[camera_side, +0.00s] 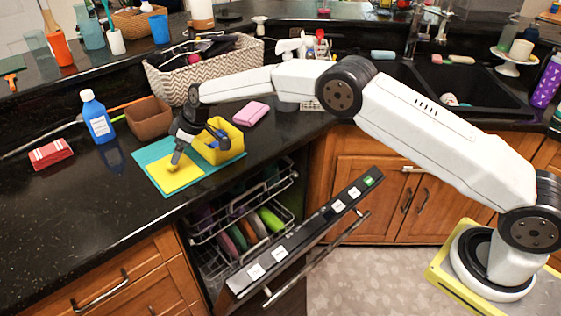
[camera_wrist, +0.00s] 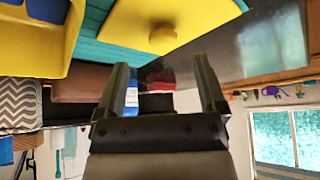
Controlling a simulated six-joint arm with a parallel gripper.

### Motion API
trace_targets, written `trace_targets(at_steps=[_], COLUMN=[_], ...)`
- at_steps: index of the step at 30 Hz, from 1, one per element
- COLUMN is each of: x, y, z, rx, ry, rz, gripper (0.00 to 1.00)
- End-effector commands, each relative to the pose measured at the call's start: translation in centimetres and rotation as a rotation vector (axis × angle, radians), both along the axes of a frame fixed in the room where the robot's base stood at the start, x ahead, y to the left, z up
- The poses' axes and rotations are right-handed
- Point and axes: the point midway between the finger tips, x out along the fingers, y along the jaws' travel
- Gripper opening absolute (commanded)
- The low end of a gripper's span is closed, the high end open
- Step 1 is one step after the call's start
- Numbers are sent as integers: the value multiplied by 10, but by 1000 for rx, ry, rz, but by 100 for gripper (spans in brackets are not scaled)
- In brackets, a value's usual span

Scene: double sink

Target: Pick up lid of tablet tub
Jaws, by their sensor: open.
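The flat yellow lid (camera_side: 182,181) with its round knob lies on a teal mat (camera_side: 148,160) near the counter's front edge; the lid also shows at the top of the wrist view (camera_wrist: 190,18). The yellow tub (camera_side: 228,152) stands just behind and right of it, and part of it shows at the wrist view's upper left (camera_wrist: 35,45). My gripper (camera_side: 177,160) points down over the lid, close to the knob. In the wrist view its two fingers (camera_wrist: 161,66) are apart with nothing between them, and the knob (camera_wrist: 163,40) sits just beyond the tips.
A brown box (camera_side: 148,116) and a blue bottle (camera_side: 97,118) stand behind the mat. A red striped cloth (camera_side: 51,153) lies left, a pink cloth (camera_side: 252,112) right. A patterned basket (camera_side: 190,82) is behind. Below, the dishwasher door (camera_side: 305,232) hangs open. The counter front-left is clear.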

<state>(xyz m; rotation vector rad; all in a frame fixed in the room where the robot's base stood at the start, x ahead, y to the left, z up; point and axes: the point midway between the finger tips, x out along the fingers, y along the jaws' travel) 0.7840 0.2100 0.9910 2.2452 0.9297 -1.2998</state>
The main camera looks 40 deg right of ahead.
Motion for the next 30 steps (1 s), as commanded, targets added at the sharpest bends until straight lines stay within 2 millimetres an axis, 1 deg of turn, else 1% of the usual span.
trace_targets(at_steps=[8, 16, 22, 30], x=[3, 9, 14, 17], y=[5, 15, 19, 22], z=[-10, -27, -36, -43], rx=[-1, -1, 0, 0], ry=[0, 2, 1, 0], rz=[1, 1, 1, 1], gripper=[89, 89, 89, 89])
